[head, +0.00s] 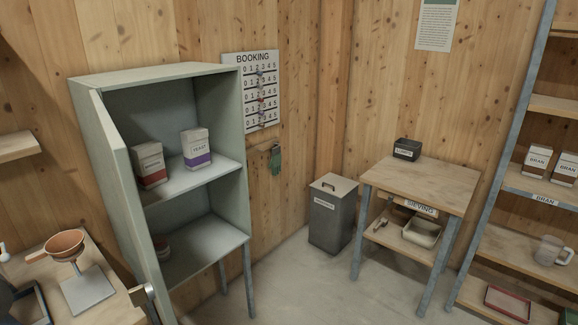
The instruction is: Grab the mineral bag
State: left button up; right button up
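An open grey-green cabinet (223,110) stands at left centre. Its middle shelf holds two white bags. The left one (149,165) has a dark red lower band and a label too small to read surely; it may be the mineral bag. The right one (196,149) has a purple band and reads YEAST. Both stand upright, apart from each other. A small reddish container (162,248) sits on the lower shelf, partly hidden by the open door (128,200). Neither of my grippers can be made out in the head view.
A bench (112,312) with a scale (87,288) and brown bowl (65,243) is at lower left. A dark lidded bin (331,220) and a SIEVING table (445,172) stand right of the cabinet. Bare floor (300,290) lies in front. A BRAN rack (520,240) is at far right.

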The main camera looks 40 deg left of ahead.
aim_at(147, 158)
jog(key=u, duration=2.15)
